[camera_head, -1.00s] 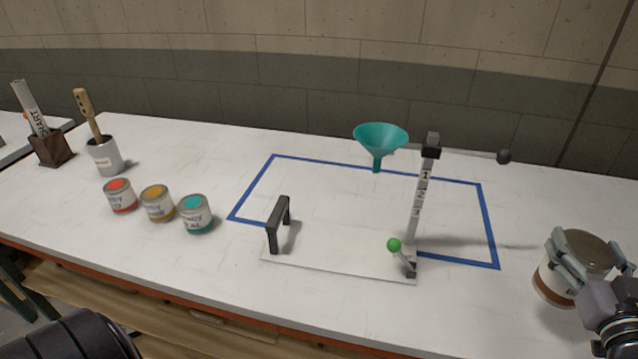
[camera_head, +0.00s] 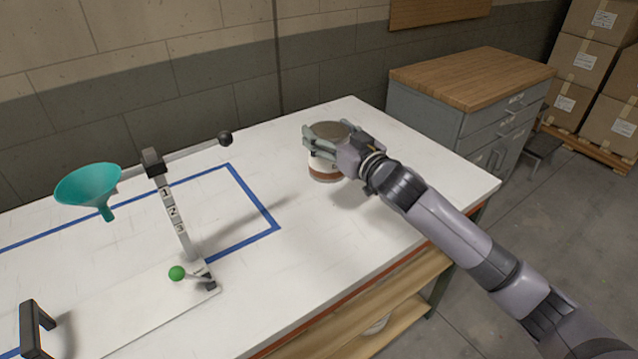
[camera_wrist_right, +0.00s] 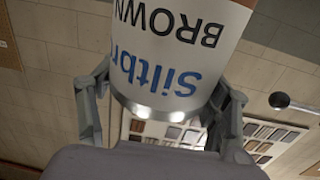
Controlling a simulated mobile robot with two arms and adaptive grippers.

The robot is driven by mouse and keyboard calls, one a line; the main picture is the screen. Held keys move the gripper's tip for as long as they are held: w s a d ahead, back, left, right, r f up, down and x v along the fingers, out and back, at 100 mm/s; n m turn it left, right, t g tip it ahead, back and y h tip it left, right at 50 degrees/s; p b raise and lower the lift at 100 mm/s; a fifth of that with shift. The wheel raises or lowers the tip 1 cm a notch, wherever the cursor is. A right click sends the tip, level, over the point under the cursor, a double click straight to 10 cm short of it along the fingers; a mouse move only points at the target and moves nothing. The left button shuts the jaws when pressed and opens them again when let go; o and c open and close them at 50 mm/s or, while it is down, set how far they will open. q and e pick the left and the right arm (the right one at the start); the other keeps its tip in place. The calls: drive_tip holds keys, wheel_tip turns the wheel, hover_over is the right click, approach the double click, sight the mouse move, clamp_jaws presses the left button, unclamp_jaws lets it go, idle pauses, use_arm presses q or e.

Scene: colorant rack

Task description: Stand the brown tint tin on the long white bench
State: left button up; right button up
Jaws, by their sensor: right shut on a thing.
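The brown tint tin (camera_head: 323,168) has a grey lid, a white label and a brown band, and is upright at the right part of the long white bench (camera_head: 340,225). My right gripper (camera_head: 324,137) is shut around its upper part. In the right wrist view the tin (camera_wrist_right: 180,60) sits between both fingers, its label reading "BROWN" upside down. The tin's base looks at or very near the bench top; I cannot tell whether it touches. My left gripper is not in view.
A teal funnel (camera_head: 88,188) and a numbered lever stand (camera_head: 175,220) with a black ball end stand left of the tin, by a blue taped outline (camera_head: 262,210). Bare bench surrounds the tin. A grey wood-topped cabinet (camera_head: 470,80) and cartons (camera_head: 590,60) are beyond the bench.

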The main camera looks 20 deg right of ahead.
sight(328, 169)
wheel_tip(328, 169, down, 10)
drive_tip(key=shift+r, duration=0.1)
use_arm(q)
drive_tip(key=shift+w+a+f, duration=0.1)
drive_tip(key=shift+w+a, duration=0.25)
use_arm(e)
drive_tip(key=shift+f, duration=2.15)
drive_tip(key=o, duration=2)
drive_tip(key=shift+f, duration=0.2)
drive_tip(key=shift+c, duration=0.2)
use_arm(q)
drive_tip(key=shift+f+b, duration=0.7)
drive_tip(key=shift+b, duration=0.15)
use_arm(e)
drive_tip(key=v, duration=1.2)
